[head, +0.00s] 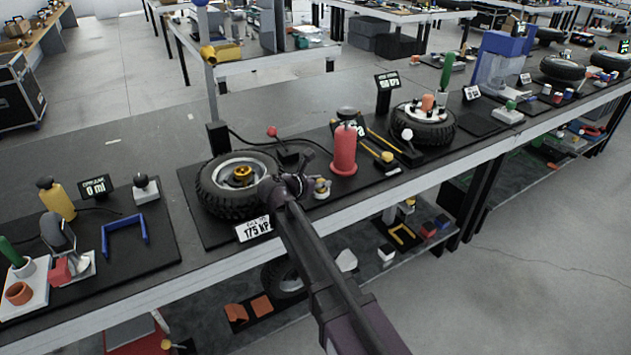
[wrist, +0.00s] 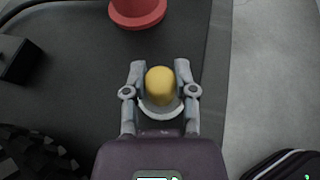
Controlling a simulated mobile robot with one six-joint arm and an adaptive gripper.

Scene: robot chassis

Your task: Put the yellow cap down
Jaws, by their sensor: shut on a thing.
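The yellow cap (wrist: 160,82) is a small rounded piece between my gripper's two fingers (wrist: 160,90) in the wrist view, with a pale ring around its lower part. My gripper is shut on it. In the head view my gripper (head: 312,185) is just above the front part of the black mat, right of the tyre. The cap (head: 321,192) shows there only as a small yellowish spot at the fingertips. I cannot tell whether it touches the mat.
The red cylinder (head: 344,152) stands just beyond the gripper, and its base (wrist: 137,12) shows in the wrist view. The bench's front edge is close. Some bare mat (wrist: 85,60) lies left of the fingers.

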